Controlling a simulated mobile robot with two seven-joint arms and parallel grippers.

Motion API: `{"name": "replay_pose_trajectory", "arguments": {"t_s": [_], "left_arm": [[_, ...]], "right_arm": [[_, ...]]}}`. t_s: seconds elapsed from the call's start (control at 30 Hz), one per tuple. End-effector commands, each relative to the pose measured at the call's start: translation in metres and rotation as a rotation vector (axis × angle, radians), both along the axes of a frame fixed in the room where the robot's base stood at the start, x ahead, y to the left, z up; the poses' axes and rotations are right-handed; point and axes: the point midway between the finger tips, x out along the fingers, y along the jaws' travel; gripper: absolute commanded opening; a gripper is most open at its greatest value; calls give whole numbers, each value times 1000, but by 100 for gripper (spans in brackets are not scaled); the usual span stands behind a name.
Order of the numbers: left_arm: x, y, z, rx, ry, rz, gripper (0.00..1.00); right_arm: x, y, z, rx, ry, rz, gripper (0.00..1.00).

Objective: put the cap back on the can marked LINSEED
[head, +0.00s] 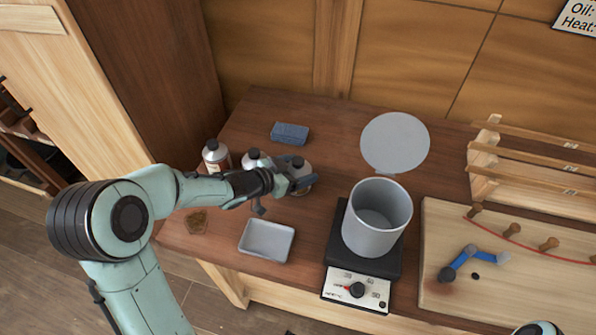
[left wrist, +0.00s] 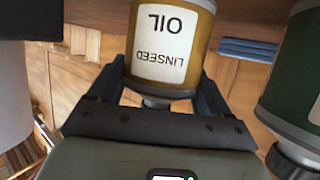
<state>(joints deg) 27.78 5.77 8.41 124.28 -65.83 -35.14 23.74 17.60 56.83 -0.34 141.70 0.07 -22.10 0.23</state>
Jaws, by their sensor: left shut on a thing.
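The LINSEED can (left wrist: 168,45) shows in the left wrist view with a gold body and a white label that reads upside down. Its grey neck (left wrist: 156,102) points towards my gripper's palm, and I see no black cap on it. My left gripper (head: 288,186) is shut on this can, with a finger on each side of the body. In the head view the can (head: 302,176) is partly hidden by the gripper; I cannot tell whether it touches the bench. A small dark disc (head: 475,275) lies on the pale board; I cannot tell whether it is the cap.
Two black-capped cans (head: 215,156) (head: 253,158) stand left of the gripper. A grey tray (head: 267,240) lies in front. A large pot (head: 376,225) stands on a hotplate (head: 357,290), its round lid (head: 395,142) behind.

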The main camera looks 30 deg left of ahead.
Motion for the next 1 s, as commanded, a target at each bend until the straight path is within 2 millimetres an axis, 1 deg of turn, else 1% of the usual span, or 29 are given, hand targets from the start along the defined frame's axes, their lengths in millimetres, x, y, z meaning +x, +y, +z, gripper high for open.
{"name": "replay_pose_trajectory", "arguments": {"t_s": [0.27,0.4,0.43,0.47,0.5,0.67,0.77,0.87,1.0], "left_arm": [[1,0,2,1,-6,-1,0],[1,0,-3,0,-4,-1,0],[0,0,-3,1,-3,-1,88],[0,0,-3,1,-3,-1,98],[0,0,-3,1,-3,-1,100],[0,0,-2,1,-3,-1,100],[1,0,2,1,-3,-1,100],[-9,4,7,3,-4,2,100],[-33,15,18,4,-4,3,100]], "right_arm": [[0,0,0,0,0,0,63],[-1,0,-3,0,1,0,63],[-1,0,-2,0,1,0,63],[-1,0,-2,0,1,0,63],[-1,0,-2,0,1,0,63],[-1,0,-2,0,1,0,63],[1,0,1,0,-1,0,63],[1,0,3,1,-2,0,63],[3,0,9,0,-4,0,63]]}}
